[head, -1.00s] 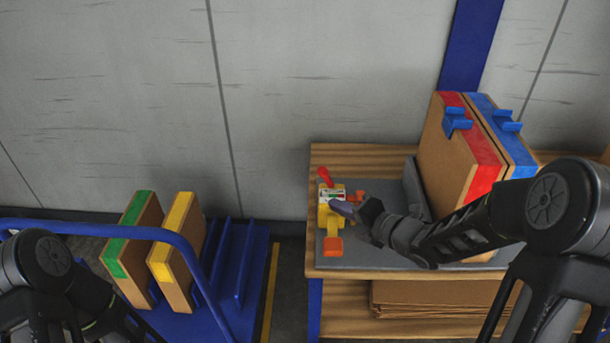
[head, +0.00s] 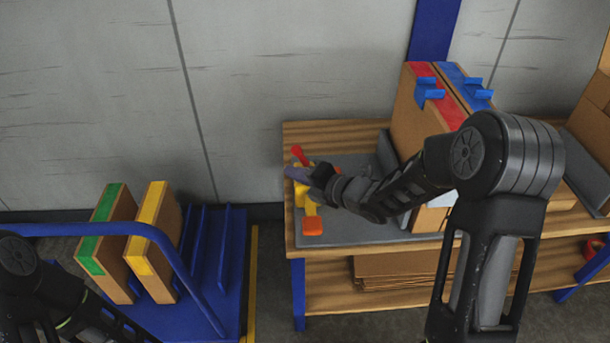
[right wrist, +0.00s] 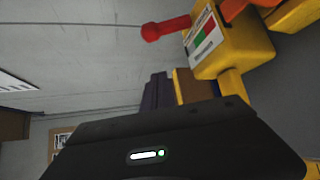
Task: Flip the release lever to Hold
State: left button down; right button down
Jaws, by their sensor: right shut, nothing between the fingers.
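The release lever unit (head: 300,197) is a yellow block on a grey plate on the wooden bench. A red handle (head: 298,155) sticks out at its far end and an orange end piece (head: 312,226) at its near end. My right gripper (head: 291,172) is shut and empty, and hides the label area in the head view; I cannot tell whether it touches. The right wrist view shows the yellow block (right wrist: 233,48) with a white, green and red label (right wrist: 203,38), and the red handle (right wrist: 166,28). My left gripper is outside the head view.
Boxes with a red band (head: 422,92) and a blue band (head: 466,92) stand on the bench right of the lever, by my right forearm. A blue cart (head: 228,270) with green-banded and yellow-banded boxes is at the left. A grey wall rises behind.

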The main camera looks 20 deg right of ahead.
aim_at(301, 156)
jog(key=w, duration=0.2)
jog(key=w+d+p, duration=0.1)
jog(key=w, duration=0.2)
jog(key=shift+d, duration=0.15)
dwell(0.3)
